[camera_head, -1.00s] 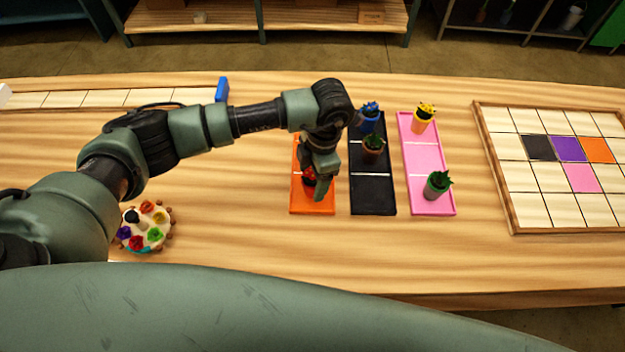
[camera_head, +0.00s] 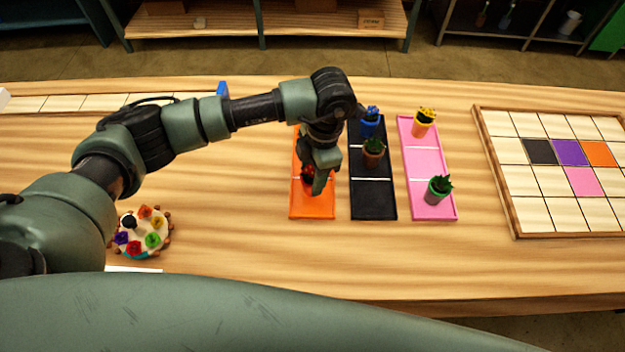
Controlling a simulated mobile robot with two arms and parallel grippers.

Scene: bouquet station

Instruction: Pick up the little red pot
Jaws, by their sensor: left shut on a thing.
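The little red pot (camera_head: 306,180) is over the near part of the orange tray (camera_head: 313,211). It is mostly hidden by my left gripper (camera_head: 314,186), which comes down on it from above. Only a bit of red shows between and beside the fingers. The left gripper is shut on the red pot. I cannot tell whether the pot touches the tray or hangs just above it. My right gripper is not in view.
A black tray (camera_head: 373,200) holds a blue pot (camera_head: 370,124) and a brown pot (camera_head: 373,155). A tiled board (camera_head: 511,198) lies right; a flower-topped round item (camera_head: 143,235) stands left.

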